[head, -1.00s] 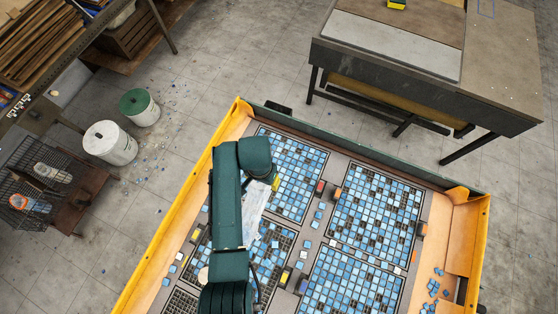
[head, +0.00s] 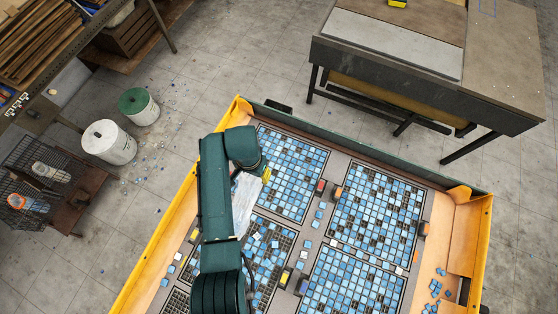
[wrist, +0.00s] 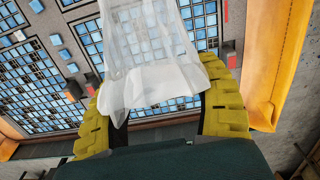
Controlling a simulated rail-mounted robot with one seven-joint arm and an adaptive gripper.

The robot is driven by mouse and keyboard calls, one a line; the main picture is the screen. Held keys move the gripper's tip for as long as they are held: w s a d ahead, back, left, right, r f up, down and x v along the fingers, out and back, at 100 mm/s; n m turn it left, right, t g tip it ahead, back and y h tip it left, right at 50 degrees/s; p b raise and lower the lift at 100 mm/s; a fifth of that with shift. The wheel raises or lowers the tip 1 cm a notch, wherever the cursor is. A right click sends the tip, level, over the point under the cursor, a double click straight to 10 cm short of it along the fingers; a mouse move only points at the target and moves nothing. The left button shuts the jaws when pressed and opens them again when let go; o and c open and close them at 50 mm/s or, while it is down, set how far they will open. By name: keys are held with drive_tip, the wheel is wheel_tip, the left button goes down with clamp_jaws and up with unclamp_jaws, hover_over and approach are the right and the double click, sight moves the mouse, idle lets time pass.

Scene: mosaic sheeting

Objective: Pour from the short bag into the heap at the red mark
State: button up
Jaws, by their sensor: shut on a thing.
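My gripper (head: 265,174) is over the left part of the bench, with its yellow fingers partly hidden behind my arm in the head view. It is shut on a translucent whitish bag (head: 245,190), which hangs down over the tile sheets. In the wrist view the bag (wrist: 152,80) spreads between the yellow fingers; its contents are unclear. A red block (head: 320,187) sits between the upper sheets, with a few loose blue tiles (head: 318,213) just below it. I cannot tell if these are the heap and its mark. No second bag is clearly visible.
Yellow (head: 285,276), orange (head: 338,194) and purple-blue (head: 301,285) blocks stand between the sheets. Loose blue tiles (head: 435,288) lie at the right. A raised yellow rim (head: 151,244) bounds the bench on the left.

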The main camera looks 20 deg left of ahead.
drive_tip(key=w+a+b, duration=0.1)
drive_tip(key=a+b, duration=0.2)
drive_tip(key=a, duration=0.4)
drive_tip(key=shift+w+b, duration=0.2)
drive_tip(key=shift+b, duration=0.2)
idle(1.1)
drive_tip(key=shift+w+d+r+g+y+p, duration=0.15)
drive_tip(key=shift+w+d+g+y+p, duration=0.25)
drive_tip(key=shift+y+p, duration=0.4)
idle(1.4)
drive_tip(key=shift+w+d+g+y+b, duration=0.15)
drive_tip(key=shift+d+g+y+b, duration=0.15)
drive_tip(key=shift+g+y, duration=0.3)
drive_tip(key=shift+w+d+g+y+b, duration=0.2)
drive_tip(key=shift+d+g+y, duration=0.15)
drive_tip(key=shift+g+y, duration=0.25)
idle(2.1)
